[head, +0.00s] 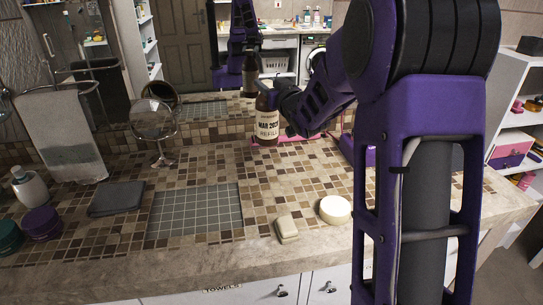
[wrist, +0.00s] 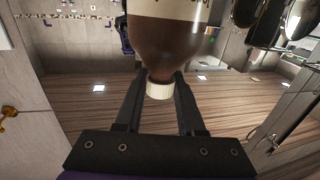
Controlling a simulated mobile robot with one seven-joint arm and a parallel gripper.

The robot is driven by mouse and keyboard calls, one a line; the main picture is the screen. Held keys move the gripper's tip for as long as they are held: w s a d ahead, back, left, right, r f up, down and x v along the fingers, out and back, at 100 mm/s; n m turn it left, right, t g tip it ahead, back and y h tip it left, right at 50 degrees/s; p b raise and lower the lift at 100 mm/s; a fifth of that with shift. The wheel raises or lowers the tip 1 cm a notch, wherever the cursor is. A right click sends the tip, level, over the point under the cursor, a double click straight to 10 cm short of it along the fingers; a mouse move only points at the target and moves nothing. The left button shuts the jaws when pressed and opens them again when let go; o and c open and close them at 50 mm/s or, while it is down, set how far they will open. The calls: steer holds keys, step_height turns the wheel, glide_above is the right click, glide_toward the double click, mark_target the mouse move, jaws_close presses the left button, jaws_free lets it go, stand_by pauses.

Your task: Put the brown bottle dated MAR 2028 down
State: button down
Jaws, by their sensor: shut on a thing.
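The brown bottle (head: 267,125) has a pale label reading MAR 2028 REFILL and stands upright at the back of the tiled counter. My gripper (head: 266,88) is shut on its top, around the neck and cap. In the wrist view, the bottle's brown shoulder (wrist: 165,45) and white cap (wrist: 159,90) show between the two fingers. The bottle's base is close to the counter top; I cannot tell whether it touches. A pink tray (head: 290,139) lies just right of the bottle, partly hidden by my arm.
A round mirror (head: 152,120) stands left of the bottle. A grey grid mat (head: 195,210), dark folded item (head: 116,199), beige soap bar (head: 287,229) and round cream-coloured item (head: 335,209) lie nearer. A large wall mirror reflects the bottle and arm. Tiles left of the bottle are clear.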

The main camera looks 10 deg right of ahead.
mark_target(267, 116)
step_height(267, 116, down, 9)
steer(key=shift+f+b, duration=0.15)
steer(key=shift+b, duration=0.25)
steer(key=shift+f, duration=0.1)
steer(key=shift+f, duration=0.1)
steer(key=c, duration=0.5)
jaws_free()
steer(key=v, duration=1.2)
steer(key=shift+b, duration=0.3)
